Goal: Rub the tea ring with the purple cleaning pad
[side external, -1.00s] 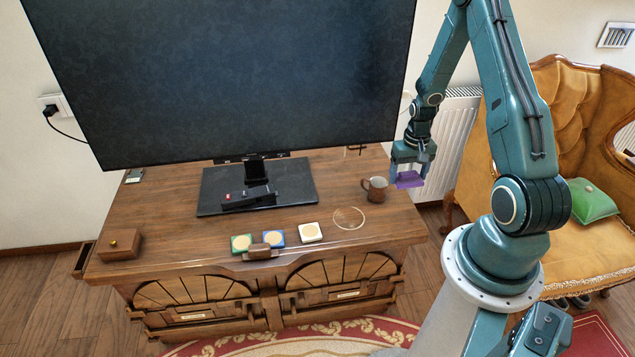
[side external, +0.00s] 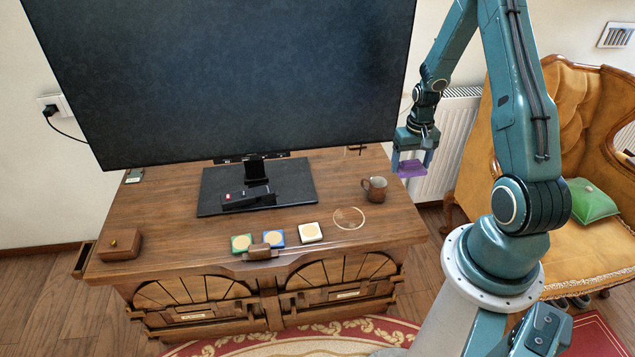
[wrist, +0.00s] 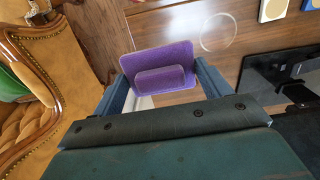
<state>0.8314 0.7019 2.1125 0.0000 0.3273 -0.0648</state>
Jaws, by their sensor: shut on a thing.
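A brown mug (side external: 375,189) stands just behind the ring. Several coasters (side external: 311,233) lie to its left. A large television (side external: 240,75) stands on a black base (side external: 215,190) at the back. A wooden box (side external: 119,244) sits far left, an armchair (side external: 575,120) right.

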